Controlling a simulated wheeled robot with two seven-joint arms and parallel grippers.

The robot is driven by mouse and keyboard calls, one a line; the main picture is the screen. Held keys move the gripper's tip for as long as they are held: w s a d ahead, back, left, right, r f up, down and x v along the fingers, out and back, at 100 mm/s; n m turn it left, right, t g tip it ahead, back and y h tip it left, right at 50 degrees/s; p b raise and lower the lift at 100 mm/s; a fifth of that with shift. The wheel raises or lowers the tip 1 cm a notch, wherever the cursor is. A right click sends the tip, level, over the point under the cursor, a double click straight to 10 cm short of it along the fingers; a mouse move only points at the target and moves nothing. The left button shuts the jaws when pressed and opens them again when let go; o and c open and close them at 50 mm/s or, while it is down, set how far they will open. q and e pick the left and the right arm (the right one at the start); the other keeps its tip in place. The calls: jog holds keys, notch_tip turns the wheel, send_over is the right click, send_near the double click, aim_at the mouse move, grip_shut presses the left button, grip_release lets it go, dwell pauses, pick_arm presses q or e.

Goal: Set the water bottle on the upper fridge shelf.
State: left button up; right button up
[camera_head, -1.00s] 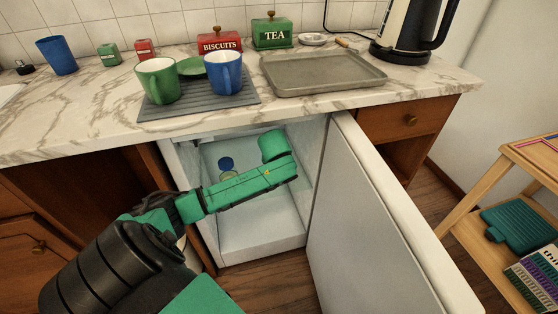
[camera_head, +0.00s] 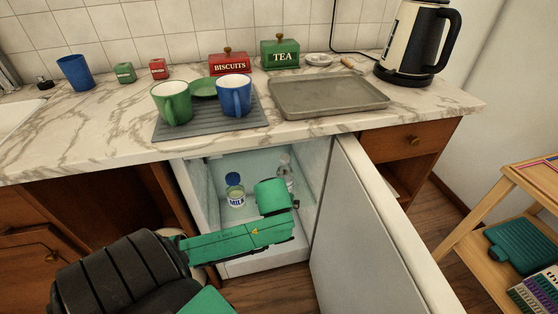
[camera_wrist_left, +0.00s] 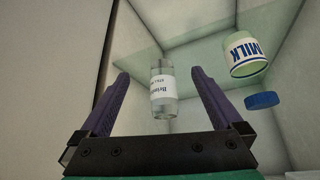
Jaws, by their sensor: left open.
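The clear water bottle (camera_head: 286,172) with a white label stands upright inside the open fridge, at the right beside the back wall. In the left wrist view the bottle (camera_wrist_left: 162,92) shows between the two fingers of my left gripper (camera_wrist_left: 160,76). The gripper is open, with a gap on each side of the bottle. I cannot tell how deep the bottle sits between the fingers. In the head view my green wrist hides the fingers and the bottle's lower part. My right gripper is in neither view.
A milk bottle (camera_head: 236,196) with a blue cap stands left of the water bottle; it also shows in the left wrist view (camera_wrist_left: 245,55). The fridge door (camera_head: 370,235) is swung open at the right. The countertop (camera_head: 100,135) with mugs (camera_head: 235,97) and tray (camera_head: 325,98) lies above.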

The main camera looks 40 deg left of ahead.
pick_arm(q)
jog(key=s+d+f+m+g+h, duration=0.1)
jog(key=s+d+f+m, duration=0.2)
jog(key=s+f, duration=0.3)
jog(key=s+d+f+m+g+h, duration=0.1)
jog(key=s+f, duration=0.5)
jog(key=f, duration=0.9)
jog(key=s+d+f+m+g+h, duration=0.1)
jog(key=s+d+f+m, duration=0.3)
jog(key=f, duration=0.6)
jog(key=shift+s+d+f+m+g+h, duration=0.15)
jog(key=shift+s+d+m+g+h, duration=0.25)
jog(key=shift+s, duration=0.6)
jog(key=shift+d, duration=0.1)
